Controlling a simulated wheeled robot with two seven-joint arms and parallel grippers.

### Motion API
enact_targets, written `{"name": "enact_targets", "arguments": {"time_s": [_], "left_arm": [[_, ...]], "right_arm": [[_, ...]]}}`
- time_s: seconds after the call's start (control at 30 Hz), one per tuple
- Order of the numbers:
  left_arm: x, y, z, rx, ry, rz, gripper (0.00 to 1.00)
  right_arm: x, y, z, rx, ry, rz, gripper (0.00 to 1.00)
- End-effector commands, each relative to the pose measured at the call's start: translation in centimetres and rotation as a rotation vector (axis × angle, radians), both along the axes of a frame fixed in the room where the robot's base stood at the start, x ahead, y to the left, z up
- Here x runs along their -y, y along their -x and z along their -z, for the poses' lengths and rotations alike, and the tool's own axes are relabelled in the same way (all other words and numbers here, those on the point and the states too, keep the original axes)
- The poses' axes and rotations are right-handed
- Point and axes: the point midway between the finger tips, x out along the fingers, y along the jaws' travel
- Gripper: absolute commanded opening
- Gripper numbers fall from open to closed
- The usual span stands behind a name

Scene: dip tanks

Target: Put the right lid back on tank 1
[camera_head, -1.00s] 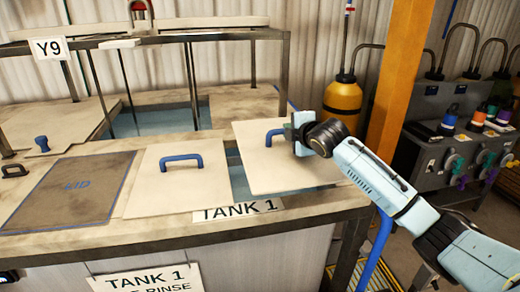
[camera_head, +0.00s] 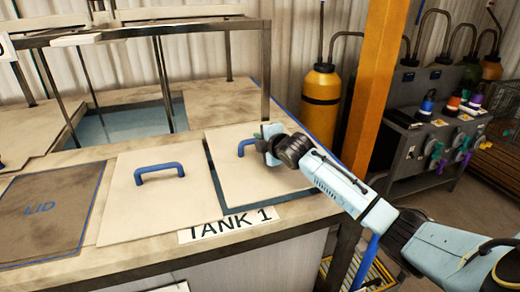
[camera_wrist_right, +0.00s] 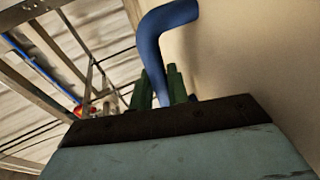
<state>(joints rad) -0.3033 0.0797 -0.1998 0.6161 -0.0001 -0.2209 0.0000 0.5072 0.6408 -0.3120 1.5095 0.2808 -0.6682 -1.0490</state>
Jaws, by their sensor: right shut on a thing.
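The right lid (camera_head: 228,188) is a cream board with a blue handle (camera_head: 243,146). My right gripper (camera_head: 264,142) is shut on that handle. In the right wrist view the green fingers (camera_wrist_right: 160,88) are around the blue handle (camera_wrist_right: 152,50), with the cream lid (camera_wrist_right: 255,60) beside them. The lid lies at or just above the right part of tank 1; a narrow dark-blue gap shows along its left edge. Whether it is fully seated I cannot tell. The left lid (camera_head: 115,210), with its own blue handle (camera_head: 158,170), lies flat beside it. My left gripper is out of view.
The TANK 1 label (camera_head: 228,224) is on the front edge. A marked LID area (camera_head: 42,212) lies empty at the left. A metal frame (camera_head: 265,75) stands behind. A yellow bottle (camera_head: 320,104) and an orange post (camera_head: 375,90) stand to the right.

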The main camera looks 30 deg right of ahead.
Motion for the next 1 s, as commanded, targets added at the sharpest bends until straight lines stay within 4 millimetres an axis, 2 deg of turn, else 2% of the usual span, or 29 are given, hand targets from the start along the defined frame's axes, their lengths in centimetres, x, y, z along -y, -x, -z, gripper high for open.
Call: {"name": "enact_targets", "arguments": {"time_s": [0.2,0.53,0.57,0.7,1.0], "left_arm": [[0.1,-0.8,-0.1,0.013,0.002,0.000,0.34],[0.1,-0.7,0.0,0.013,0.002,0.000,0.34],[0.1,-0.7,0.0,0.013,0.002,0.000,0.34],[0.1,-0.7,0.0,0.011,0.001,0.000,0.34],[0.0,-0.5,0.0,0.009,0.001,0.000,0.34]], "right_arm": [[0.0,-0.1,2.4,0.006,-0.002,0.000,0.00],[0.0,-0.1,2.7,0.007,0.000,-0.001,0.00],[0.0,0.0,3.1,-0.002,0.000,0.000,0.18],[0.0,0.0,3.1,-0.002,0.000,0.000,0.36],[0.0,0.0,3.0,-0.002,0.000,0.000,0.38]]}}
